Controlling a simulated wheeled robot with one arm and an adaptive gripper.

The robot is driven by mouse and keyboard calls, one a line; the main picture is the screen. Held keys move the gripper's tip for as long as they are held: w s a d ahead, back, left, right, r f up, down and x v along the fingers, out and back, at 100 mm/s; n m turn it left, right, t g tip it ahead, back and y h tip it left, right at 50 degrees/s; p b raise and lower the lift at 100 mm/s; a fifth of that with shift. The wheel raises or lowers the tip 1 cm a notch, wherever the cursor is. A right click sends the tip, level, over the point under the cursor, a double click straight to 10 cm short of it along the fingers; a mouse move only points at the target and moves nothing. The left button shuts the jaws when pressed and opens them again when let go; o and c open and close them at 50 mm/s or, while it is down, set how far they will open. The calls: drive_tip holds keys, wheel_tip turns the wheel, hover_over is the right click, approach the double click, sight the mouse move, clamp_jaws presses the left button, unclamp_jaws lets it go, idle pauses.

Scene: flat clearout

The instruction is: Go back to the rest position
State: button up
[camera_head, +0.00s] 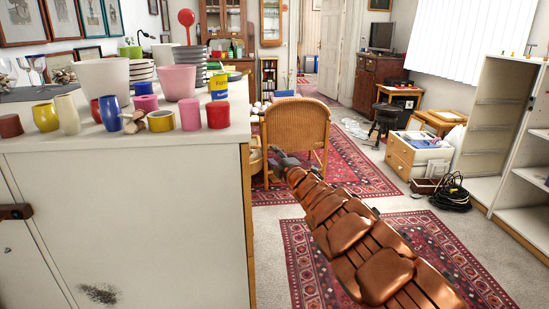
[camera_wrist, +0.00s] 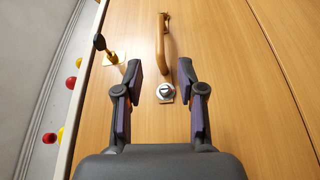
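My gripper (camera_wrist: 159,70) shows in the wrist view with its two dark fingers spread apart and nothing held between them. It faces a light wooden surface with a curved wooden handle (camera_wrist: 161,44) and a round metal lock (camera_wrist: 165,91). The handle appears ahead of and between the fingertips; how far off it is I cannot tell. In the head view my copper-coloured arm stretches forward from the lower right, and my gripper (camera_head: 281,159) is small and dark in front of the wicker chair.
A white cabinet (camera_head: 130,225) topped with pots and cups stands close on the left. The wicker chair (camera_head: 296,128) is ahead. Rug-covered floor (camera_head: 345,165) lies between.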

idle(0.4)
drive_tip(key=s+d+r+m+g+h, duration=0.1)
drive_tip(key=s+d+m+h, duration=0.25)
drive_tip(key=d, duration=0.45)
drive_tip(key=s+d+r+m+g+h, duration=0.1)
drive_tip(key=s+d+m+h, duration=0.3)
drive_tip(key=d, duration=0.4)
drive_tip(key=s+d+r+m+g+h, duration=0.1)
drive_tip(key=s+d+m+h, duration=0.3)
drive_tip(key=d, duration=0.4)
drive_tip(key=s+d+f+m+g+h, duration=0.25)
drive_tip(key=s+d+m+g, duration=0.2)
drive_tip(key=s, duration=0.55)
drive_tip(key=s+a+f+m+g+y, duration=0.2)
drive_tip(key=s+a+f+g, duration=0.2)
drive_tip(key=s, duration=1.2)
drive_tip(key=s+a+f+m+g+y, duration=0.15)
drive_tip(key=s+a+f+g, duration=0.3)
drive_tip(key=s, duration=1.05)
drive_tip(key=s+a+f+m+g+y, duration=0.25)
drive_tip(key=s+a+g, duration=0.2)
drive_tip(key=s, duration=1.15)
wheel_tip(320, 180, up, 20)
drive_tip(key=n+t+p, duration=0.1)
drive_tip(key=t+p, duration=0.1)
drive_tip(key=p, duration=1.7)
drive_tip(key=shift+w+f, duration=0.2)
drive_tip(key=shift+w, duration=0.05)
drive_tip(key=shift+a, duration=0.1)
